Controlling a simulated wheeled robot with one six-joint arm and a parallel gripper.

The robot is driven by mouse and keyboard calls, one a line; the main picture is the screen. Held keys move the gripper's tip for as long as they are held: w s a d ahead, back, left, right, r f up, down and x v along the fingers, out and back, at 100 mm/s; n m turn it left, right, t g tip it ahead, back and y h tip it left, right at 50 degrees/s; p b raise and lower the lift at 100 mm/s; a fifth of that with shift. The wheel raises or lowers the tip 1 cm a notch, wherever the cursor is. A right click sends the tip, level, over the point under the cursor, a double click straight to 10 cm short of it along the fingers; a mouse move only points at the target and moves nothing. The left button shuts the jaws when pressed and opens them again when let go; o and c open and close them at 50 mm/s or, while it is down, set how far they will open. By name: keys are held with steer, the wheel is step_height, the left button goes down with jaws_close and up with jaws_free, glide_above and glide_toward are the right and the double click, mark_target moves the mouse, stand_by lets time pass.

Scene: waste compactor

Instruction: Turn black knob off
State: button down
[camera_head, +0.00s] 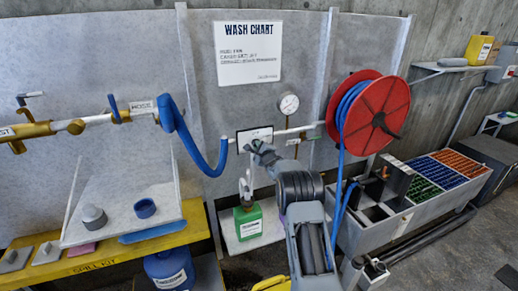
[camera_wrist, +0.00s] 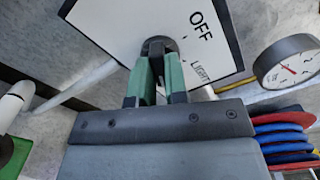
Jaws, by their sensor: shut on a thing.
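The black knob (camera_wrist: 158,46) sits on a white plate (camera_wrist: 115,22) marked OFF and LIGHT in the wrist view. My gripper (camera_wrist: 158,62) is shut on the knob, with a green-padded finger on each side of it. The fingers cover much of the knob, so its exact pointing direction is hard to tell. In the head view, my gripper (camera_head: 257,147) is at the white plate (camera_head: 243,137) on the wall panel, and the knob is hidden behind it.
A pressure gauge (camera_head: 288,104) is above right of the plate. A red hose reel (camera_head: 368,112) with blue hose stands close to the right. A pipe with brass valves (camera_head: 33,131) and a blue hose (camera_head: 200,150) runs left. A green container (camera_head: 248,222) stands below.

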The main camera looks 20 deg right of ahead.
steer(key=shift+n+b, duration=5.05)
steer(key=shift+n, duration=6.45)
steer(key=c, duration=1.1)
jaws_free()
steer(key=shift+c, duration=0.2)
steer(key=shift+s, duration=0.1)
steer(key=s+b, duration=0.1)
steer(key=s, duration=1.2)
steer(key=shift+s, duration=0.35)
